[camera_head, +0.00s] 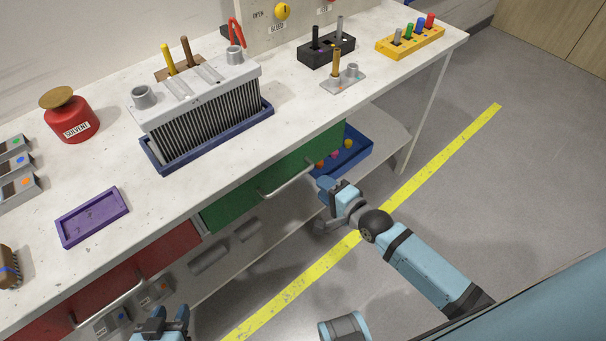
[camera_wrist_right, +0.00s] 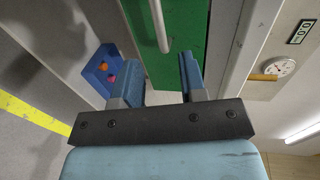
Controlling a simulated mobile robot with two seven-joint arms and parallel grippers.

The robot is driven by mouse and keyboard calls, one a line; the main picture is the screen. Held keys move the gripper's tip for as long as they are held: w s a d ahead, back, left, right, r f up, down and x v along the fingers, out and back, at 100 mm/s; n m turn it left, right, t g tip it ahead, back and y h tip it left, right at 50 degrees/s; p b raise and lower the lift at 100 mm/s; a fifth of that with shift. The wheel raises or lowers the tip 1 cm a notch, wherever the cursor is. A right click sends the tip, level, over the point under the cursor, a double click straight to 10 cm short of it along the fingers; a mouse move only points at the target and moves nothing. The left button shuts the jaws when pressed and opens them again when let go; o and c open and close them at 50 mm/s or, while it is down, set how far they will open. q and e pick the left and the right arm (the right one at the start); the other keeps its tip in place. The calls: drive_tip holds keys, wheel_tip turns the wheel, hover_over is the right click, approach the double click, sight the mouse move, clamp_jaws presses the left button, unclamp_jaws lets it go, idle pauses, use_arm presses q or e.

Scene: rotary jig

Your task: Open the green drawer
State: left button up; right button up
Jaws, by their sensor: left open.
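The green drawer (camera_head: 232,204) sits under the white workbench, its front appearing flush with the frame. Its pale bar handle (camera_head: 287,181) runs along the front; in the right wrist view the handle (camera_wrist_right: 160,28) hangs ahead of the fingers, in front of the green panel (camera_wrist_right: 190,30). My right gripper (camera_head: 330,192) is beside the drawer's right end, to the right of the handle. In its wrist view the right gripper (camera_wrist_right: 160,78) has its fingers apart with nothing between them, and the handle is beyond them. My left gripper (camera_head: 166,320) is open and empty, low at the bottom edge, near the red drawer.
A red drawer (camera_head: 140,262) with its own handle is left of the green one. A blue bin (camera_head: 350,160) with coloured balls sits on the lower shelf behind my right gripper. The bench top holds a grey finned block (camera_head: 200,92) in a blue tray. Floor in front is clear.

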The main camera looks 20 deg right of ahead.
sight(303, 171)
drive_tip(key=b+x, duration=0.1)
drive_tip(key=x, duration=0.8)
drive_tip(key=shift+s, duration=0.1)
clamp_jaws()
